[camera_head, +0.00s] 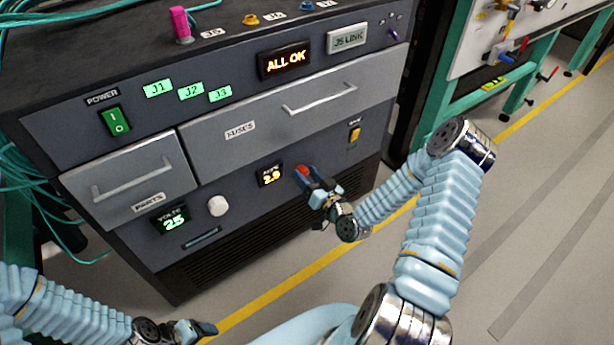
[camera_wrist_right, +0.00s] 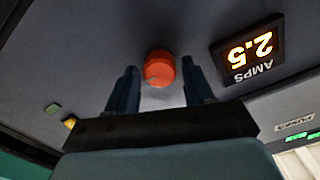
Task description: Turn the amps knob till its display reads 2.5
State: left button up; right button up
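The red-orange amps knob (camera_head: 303,171) is on the dark lower front panel, right of the amps display (camera_head: 270,174). In the right wrist view, the knob (camera_wrist_right: 159,69) lies between the fingertips, with a gap on each side. The amps display (camera_wrist_right: 248,49) appears upside down there and reads 2.5; in the head view its last digit is hard to read. My right gripper (camera_head: 315,184) is open at the knob, partly covering it. In the right wrist view its two dark fingers (camera_wrist_right: 160,88) are spread. My left gripper (camera_head: 195,329) is low at the bottom edge, its fingers unclear.
A white knob (camera_head: 217,206) is beside the volts display (camera_head: 171,219), which shows 25. Drawers labelled PARTS (camera_head: 133,186) and FUSES (camera_head: 290,105) are shut above. A small yellow switch (camera_head: 354,134) is right of the red knob. The floor in front is clear.

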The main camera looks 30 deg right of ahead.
jog(key=shift+o, duration=0.7)
jog(key=s+d+b, duration=0.1)
jog(key=s, duration=1.2)
jog(key=shift+s, duration=0.4)
jog(key=w+a+f+n+g+y, duration=0.2)
jog(key=a+f+g+y, duration=0.2)
jog(key=a+f+g, duration=0.65)
jog(key=s+a+f+g, duration=0.2)
jog(key=s+a+g, duration=0.1)
jog(key=a, duration=0.3)
jog(key=s+a+f+g+h, duration=0.1)
jog(key=s+a+f+g, duration=0.2)
jog(key=s+a, duration=0.2)
jog(key=shift+s+a+f+g, duration=0.3)
jog(key=shift+s+a+g, duration=0.1)
jog(key=shift+s, duration=0.35)
